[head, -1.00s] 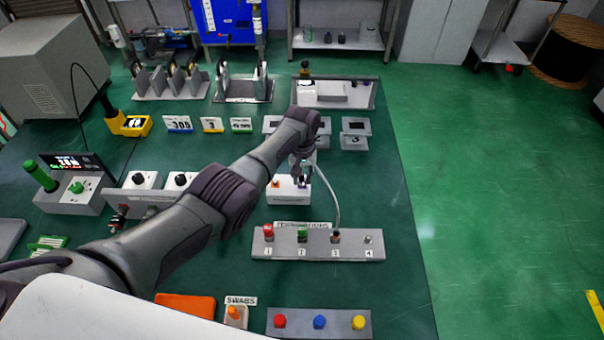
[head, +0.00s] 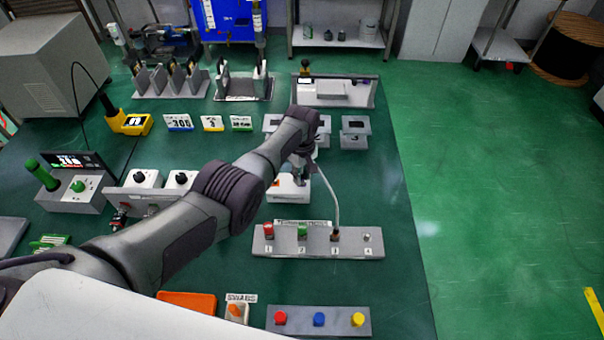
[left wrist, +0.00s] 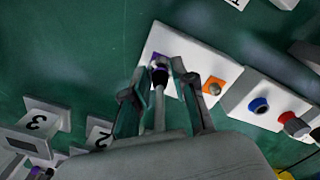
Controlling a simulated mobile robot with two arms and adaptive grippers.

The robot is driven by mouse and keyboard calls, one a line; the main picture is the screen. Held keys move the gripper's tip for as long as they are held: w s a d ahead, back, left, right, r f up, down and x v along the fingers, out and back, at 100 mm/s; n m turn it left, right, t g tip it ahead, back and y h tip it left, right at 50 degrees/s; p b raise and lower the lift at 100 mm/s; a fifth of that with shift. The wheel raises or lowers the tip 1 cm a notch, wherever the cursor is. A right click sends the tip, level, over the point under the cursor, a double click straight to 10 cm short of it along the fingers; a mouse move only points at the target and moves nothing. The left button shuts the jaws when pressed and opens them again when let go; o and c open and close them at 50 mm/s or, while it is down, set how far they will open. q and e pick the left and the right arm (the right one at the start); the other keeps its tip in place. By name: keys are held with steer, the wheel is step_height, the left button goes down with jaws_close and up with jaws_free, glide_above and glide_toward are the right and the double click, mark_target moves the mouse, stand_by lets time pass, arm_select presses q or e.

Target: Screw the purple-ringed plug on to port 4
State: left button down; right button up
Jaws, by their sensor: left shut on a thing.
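My left gripper (head: 300,178) is over the white box (head: 293,194) behind the port strip. In the left wrist view, its fingers (left wrist: 166,66) are shut on the purple-ringed plug (left wrist: 160,74), a dark plug with a pale cable. The plug's end is at the purple patch of the white box (left wrist: 205,60); I cannot tell whether it is seated there. Port 4 (head: 367,238) is the bare metal fitting at the right end of the grey port strip (head: 318,252). A pale cable (head: 336,205) runs from near the gripper to port 3 (head: 335,235). My right gripper is not in view.
Ports 1 (head: 269,231) and 2 (head: 302,231) carry red and green caps. A strip with red, blue and yellow caps (head: 319,321) lies in front. Numbered grey stands (head: 354,133) are behind the box.

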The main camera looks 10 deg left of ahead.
mark_target(302, 173)
arm_select(q)
steer(key=shift+w+r, duration=0.1)
steer(key=c, duration=0.9)
jaws_free()
step_height(302, 173, up, 12)
steer(key=shift+f, duration=0.1)
stand_by(0.3)
